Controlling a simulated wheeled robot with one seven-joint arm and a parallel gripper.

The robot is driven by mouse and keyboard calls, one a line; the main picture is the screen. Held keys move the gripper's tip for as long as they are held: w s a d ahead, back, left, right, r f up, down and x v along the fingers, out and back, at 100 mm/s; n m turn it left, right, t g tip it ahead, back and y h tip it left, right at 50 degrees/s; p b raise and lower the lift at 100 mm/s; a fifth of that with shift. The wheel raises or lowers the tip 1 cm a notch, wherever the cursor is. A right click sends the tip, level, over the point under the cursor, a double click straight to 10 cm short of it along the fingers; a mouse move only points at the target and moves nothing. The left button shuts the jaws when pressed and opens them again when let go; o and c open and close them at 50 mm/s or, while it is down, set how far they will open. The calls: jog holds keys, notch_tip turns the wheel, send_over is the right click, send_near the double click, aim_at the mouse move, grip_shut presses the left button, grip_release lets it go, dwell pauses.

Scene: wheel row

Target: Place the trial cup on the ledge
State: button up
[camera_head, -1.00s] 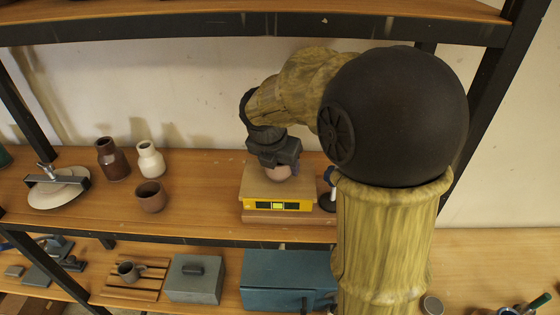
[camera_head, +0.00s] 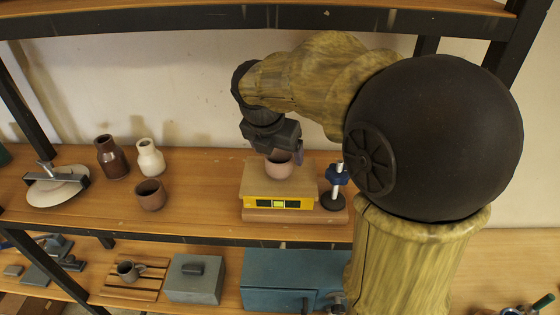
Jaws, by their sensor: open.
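A small pinkish cup (camera_head: 279,169) stands upright on the light wooden block (camera_head: 257,186), which has a yellow level on its front. I take this cup for the trial cup and the block for the ledge. My gripper (camera_head: 283,155) is open, just above and behind the cup's rim. One finger shows at the cup's right side; the other is hidden, so I cannot tell if either touches the cup.
A brown cup (camera_head: 150,195), a dark brown bottle (camera_head: 112,158) and a cream bottle (camera_head: 150,158) stand to the left on the shelf (camera_head: 205,208). A stand with a blue knob (camera_head: 339,178) is close to the block's right. An upper shelf (camera_head: 250,25) runs overhead.

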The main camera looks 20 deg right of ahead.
jog(key=shift+v, duration=1.35)
